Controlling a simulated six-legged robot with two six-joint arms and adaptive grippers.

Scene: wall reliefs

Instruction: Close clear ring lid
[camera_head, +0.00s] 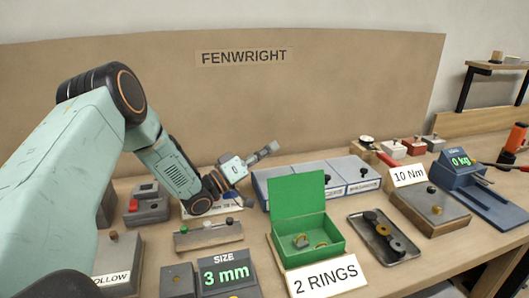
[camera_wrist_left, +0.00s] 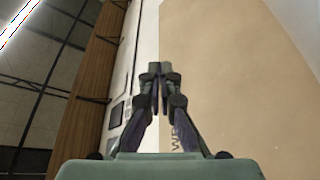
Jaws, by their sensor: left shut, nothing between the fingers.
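A green box (camera_head: 312,258) stands on the bench with its green lid (camera_head: 298,195) raised upright at the back. Inside it lie two small rings (camera_head: 301,241). A "2 RINGS" card (camera_head: 326,276) stands in front. I see no clear, see-through lid. My left gripper (camera_head: 274,148) is in the air above and behind the raised lid, a little to its left, and does not appear to touch it. It is shut and empty; its closed fingertips also show in the left wrist view (camera_wrist_left: 160,68). My right gripper is not in view.
Blue-grey lidded bins (camera_head: 335,181) stand behind the box. A dark tray with round parts (camera_head: 384,237) lies to its right. A "3 mm" size display (camera_head: 227,275) and a block with knobs (camera_head: 208,236) are to its left. The brown panel (camera_head: 330,90) closes the back.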

